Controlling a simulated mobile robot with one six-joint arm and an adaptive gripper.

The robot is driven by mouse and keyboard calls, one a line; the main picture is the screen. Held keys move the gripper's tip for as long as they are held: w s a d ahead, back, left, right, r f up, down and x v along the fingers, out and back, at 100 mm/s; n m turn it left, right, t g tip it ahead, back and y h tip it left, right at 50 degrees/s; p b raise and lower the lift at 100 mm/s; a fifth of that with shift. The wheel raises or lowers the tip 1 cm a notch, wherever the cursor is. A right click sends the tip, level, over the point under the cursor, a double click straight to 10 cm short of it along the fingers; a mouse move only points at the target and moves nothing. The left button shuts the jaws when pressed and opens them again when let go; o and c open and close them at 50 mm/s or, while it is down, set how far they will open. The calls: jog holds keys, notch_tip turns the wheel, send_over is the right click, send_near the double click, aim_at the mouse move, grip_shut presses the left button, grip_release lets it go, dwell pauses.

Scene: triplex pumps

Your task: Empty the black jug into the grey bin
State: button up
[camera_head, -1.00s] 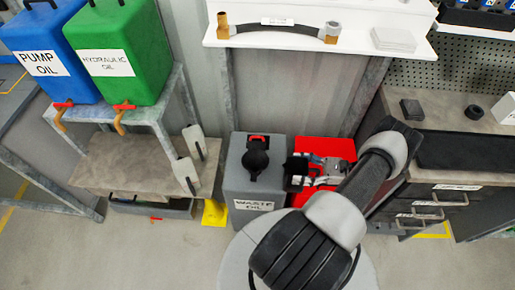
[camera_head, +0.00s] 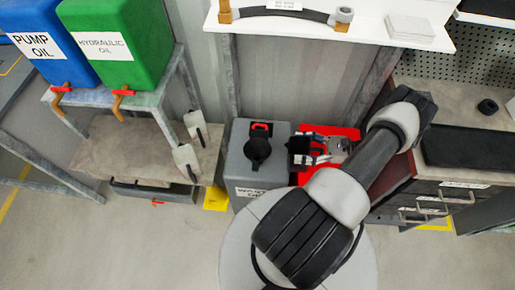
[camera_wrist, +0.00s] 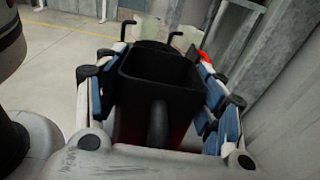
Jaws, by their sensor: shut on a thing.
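The black jug (camera_wrist: 155,75) fills the middle of the wrist view, with its open top and its handle towards the camera. Its inside is dark, so I cannot tell what it holds. My gripper (camera_head: 312,150) is shut on it, with blue-padded fingers on both sides. In the head view the jug (camera_head: 298,149) is small and partly hidden by the fingers. The grey bin (camera_head: 243,178), labelled waste oil, stands just left of it. A black round piece (camera_head: 257,149) sits on the bin's top. The jug is beside this piece in the picture.
A red container (camera_head: 346,132) shows behind my gripper. Blue (camera_head: 40,70) and green (camera_head: 140,45) oil tanks stand on a rack at left. White jugs (camera_head: 186,158) are on the low bench (camera_head: 120,155). A white shelf (camera_head: 385,30) overhangs the back. Drawers (camera_head: 425,205) stand at right.

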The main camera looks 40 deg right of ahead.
aim_at(291, 145)
jog(key=shift+w+a+r+g+h, duration=0.3)
jog(key=shift+w+a+g+h, duration=0.4)
jog(key=shift+w+g, duration=0.1)
jog(key=shift+w+a+r+g+h, duration=0.25)
jog(key=shift+w+a+g+h, duration=0.35)
jog(key=shift+w+g+h, duration=0.15)
jog(key=shift+w+a+r+g+h, duration=0.5)
jog(key=shift+w+r+g+h, duration=0.1)
jog(key=shift+g+h, duration=0.2)
jog(key=shift+w+a+r+g+h, duration=0.45)
jog(key=shift+w+r+g+h, duration=0.15)
jog(key=shift+g, duration=0.25)
jog(key=shift+w+a+r+g+h+p, duration=0.25)
jog(key=shift+g+h+p, duration=0.3)
jog(key=shift+p, duration=0.45)
jog(key=shift+w+a+r+g+h+p, duration=0.15)
jog(key=shift+r+g+h+p, duration=0.2)
jog(key=shift+g+p, duration=0.45)
jog(key=shift+w+a+r+g+h+p, duration=0.2)
jog(key=shift+g+h+p, duration=0.25)
jog(key=shift+p, duration=0.75)
jog(key=shift+w+a+r+h+p, duration=0.1)
jog(key=shift+w+a+h+p, duration=0.25)
jog(key=shift+w+h+p, duration=0.1)
dwell(1.3)
